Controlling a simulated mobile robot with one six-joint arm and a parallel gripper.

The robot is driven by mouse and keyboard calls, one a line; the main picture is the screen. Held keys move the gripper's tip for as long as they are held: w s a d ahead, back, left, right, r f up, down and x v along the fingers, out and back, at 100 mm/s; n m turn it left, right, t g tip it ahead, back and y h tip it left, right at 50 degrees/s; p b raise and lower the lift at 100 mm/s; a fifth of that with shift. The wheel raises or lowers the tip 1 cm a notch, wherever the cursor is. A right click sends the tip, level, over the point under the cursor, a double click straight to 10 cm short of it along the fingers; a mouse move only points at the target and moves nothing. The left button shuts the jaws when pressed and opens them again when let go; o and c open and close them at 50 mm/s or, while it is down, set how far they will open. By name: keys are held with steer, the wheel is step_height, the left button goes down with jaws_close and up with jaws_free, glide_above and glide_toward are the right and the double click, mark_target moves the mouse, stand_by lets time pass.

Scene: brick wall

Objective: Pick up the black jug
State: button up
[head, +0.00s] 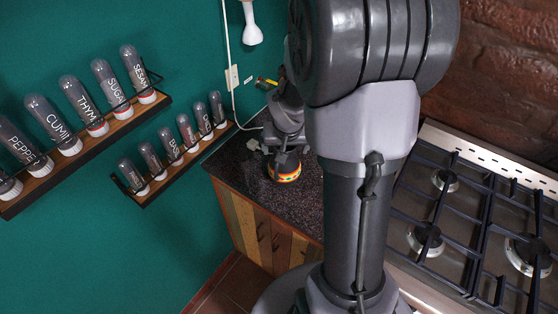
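A small black vessel, seemingly the black jug (284,169), stands on the dark speckled counter (239,167). It has a red, yellow and green band near its base. My gripper (284,150) is directly above it or at its top, and the wrist hides the upper part of the vessel. The fingers are too small and dark to tell whether they are open or shut, or whether they touch it.
A gas stove (433,205) with black grates is on the right, beside the counter. Two wooden racks with labelled spice jars (82,100) hang on the green wall at left. A white cable (231,60) runs down the wall behind the counter.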

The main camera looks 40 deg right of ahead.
steer(key=shift+x, duration=0.8)
steer(key=shift+w, duration=0.1)
steer(key=c, duration=1.9)
steer(key=shift+d, duration=0.1)
jaws_close()
steer(key=shift+r, duration=0.15)
